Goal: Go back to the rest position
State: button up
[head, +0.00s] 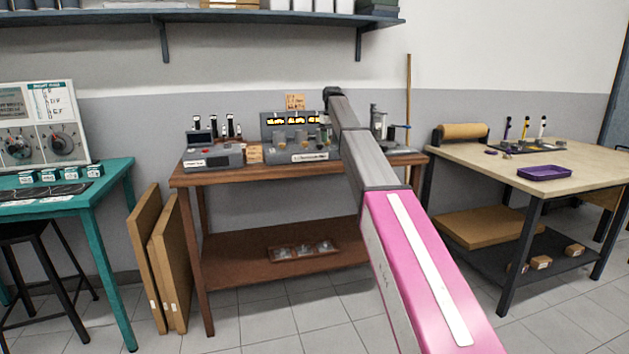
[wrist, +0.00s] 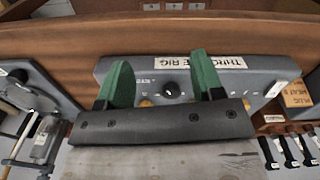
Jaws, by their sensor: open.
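My arm (head: 405,240) reaches from the lower right up over the brown wooden bench. Its dark far end (head: 332,93) is above the bench, in front of a grey throttle rig (head: 268,128) with lit displays; the fingers cannot be made out in the head view. In the wrist view my gripper (wrist: 161,68) has its two green fingers spread apart with nothing held between them. The throttle rig (wrist: 230,82), with a label and a black knob (wrist: 171,88), lies beyond the fingers. The gripper's dark crossbar hides part of it. Whether the fingers touch the rig cannot be told.
A teal table (head: 100,200) stands left, a pale-topped table (head: 490,170) right. A shelf (head: 200,15) hangs above. Floor in front is clear.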

jog(key=s+d+f+m, duration=0.1)
jog(key=s+d+f, duration=0.1)
jog(key=s+f, duration=0.6)
jog(key=s+d+f, duration=0.3)
jog(key=s+f, duration=0.2)
jog(key=f, duration=0.7)
jog(key=s+d+f+m, duration=0.1)
jog(key=s+d+f, duration=0.1)
jog(key=s+f, duration=0.6)
jog(key=s+d+f+m, duration=0.1)
jog(key=s+d+f, duration=0.1)
jog(key=s+f, duration=0.7)
jog(key=s+d+f+m, duration=0.2)
jog(key=s+f, duration=0.7)
jog(key=s, duration=1.1)
jog(key=shift+d, duration=0.35)
jog(key=shift+w, duration=0.1)
